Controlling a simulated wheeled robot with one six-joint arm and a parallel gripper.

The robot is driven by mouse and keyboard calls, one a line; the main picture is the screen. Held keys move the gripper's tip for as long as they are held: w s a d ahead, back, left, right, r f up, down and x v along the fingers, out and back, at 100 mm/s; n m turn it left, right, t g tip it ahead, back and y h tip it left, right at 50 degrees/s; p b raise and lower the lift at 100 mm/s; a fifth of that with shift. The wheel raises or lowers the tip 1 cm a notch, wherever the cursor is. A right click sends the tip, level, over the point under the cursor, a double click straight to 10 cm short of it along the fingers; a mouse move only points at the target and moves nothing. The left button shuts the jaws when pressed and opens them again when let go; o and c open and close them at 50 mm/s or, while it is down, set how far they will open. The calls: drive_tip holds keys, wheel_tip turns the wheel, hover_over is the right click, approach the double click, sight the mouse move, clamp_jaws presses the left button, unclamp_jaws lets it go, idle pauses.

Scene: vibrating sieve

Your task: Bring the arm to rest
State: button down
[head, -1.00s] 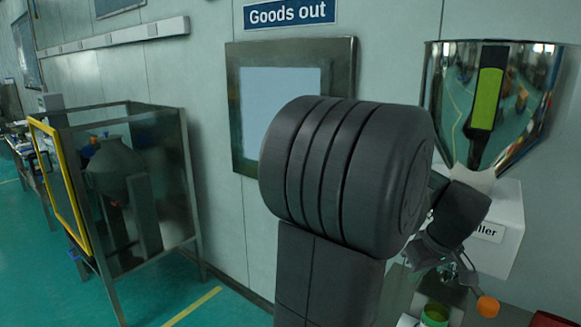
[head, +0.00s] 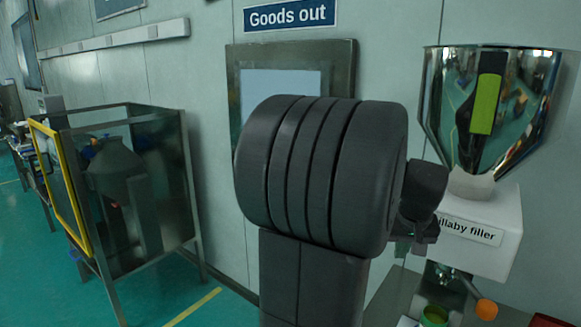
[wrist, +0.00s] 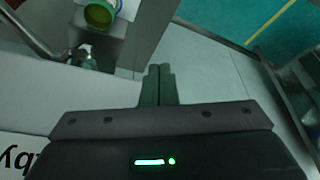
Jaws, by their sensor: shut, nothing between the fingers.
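My gripper (wrist: 159,72) points away from the wrist camera, its two fingers together and empty. In the head view my gripper (head: 403,250) shows small and dark beside the white filler, partly hidden by my large dark arm joint. My arm stands raised in the middle of the head view and covers part of the wall.
The white filler (head: 505,255) with a shiny hopper (head: 535,110) stands close at the right. A green-yellow container (head: 433,317) is below its outlet, also in the wrist view (wrist: 100,14). A framed cabinet with a yellow edge (head: 60,185) stands left; green floor (head: 225,305) lies between.

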drive_tip(key=v, duration=0.3)
drive_tip(key=shift+r, duration=0.15)
idle(0.3)
